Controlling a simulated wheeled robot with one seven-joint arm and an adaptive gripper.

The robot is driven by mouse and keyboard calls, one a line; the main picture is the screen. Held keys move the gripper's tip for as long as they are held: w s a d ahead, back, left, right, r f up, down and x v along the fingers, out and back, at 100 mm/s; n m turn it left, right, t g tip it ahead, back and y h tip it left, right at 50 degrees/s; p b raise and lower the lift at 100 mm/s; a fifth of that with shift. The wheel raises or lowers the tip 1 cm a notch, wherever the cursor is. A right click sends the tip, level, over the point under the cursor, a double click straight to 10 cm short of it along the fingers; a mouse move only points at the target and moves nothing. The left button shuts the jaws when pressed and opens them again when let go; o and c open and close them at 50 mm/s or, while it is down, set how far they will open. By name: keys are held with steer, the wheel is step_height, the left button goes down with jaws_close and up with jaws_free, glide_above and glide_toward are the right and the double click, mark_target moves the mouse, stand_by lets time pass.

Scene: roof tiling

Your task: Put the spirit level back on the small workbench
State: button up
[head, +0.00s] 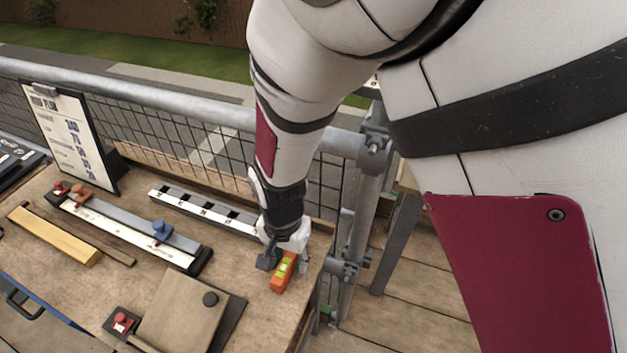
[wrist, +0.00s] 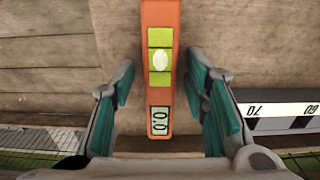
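The orange spirit level (head: 283,275) appears to lie on the wooden workbench (head: 235,263), close to its right edge. In the wrist view the spirit level (wrist: 160,95) has a yellow-green vial window and a small display at its near end. My gripper (head: 286,252) is just over the level's far end. In the wrist view my gripper's teal finger pads (wrist: 162,108) stand on both sides of the level, with a gap on each side. The gripper is open. The level's underside is hidden.
A long marked ruler strip (head: 205,211) lies behind, left of my gripper. A rail with a blue knob (head: 159,230), a yellow bar (head: 55,236) and a tan board (head: 178,310) lie further left. A clipboard (head: 70,140) stands at the back. Scaffold posts (head: 360,215) and mesh border the bench.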

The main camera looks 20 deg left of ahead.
mark_target(286, 258)
step_height(286, 258, up, 12)
steer(key=p, duration=0.1)
steer(key=shift+r, duration=0.2)
stand_by(0.3)
steer(key=shift+s+a, duration=0.1)
steer(key=shift+a, duration=0.05)
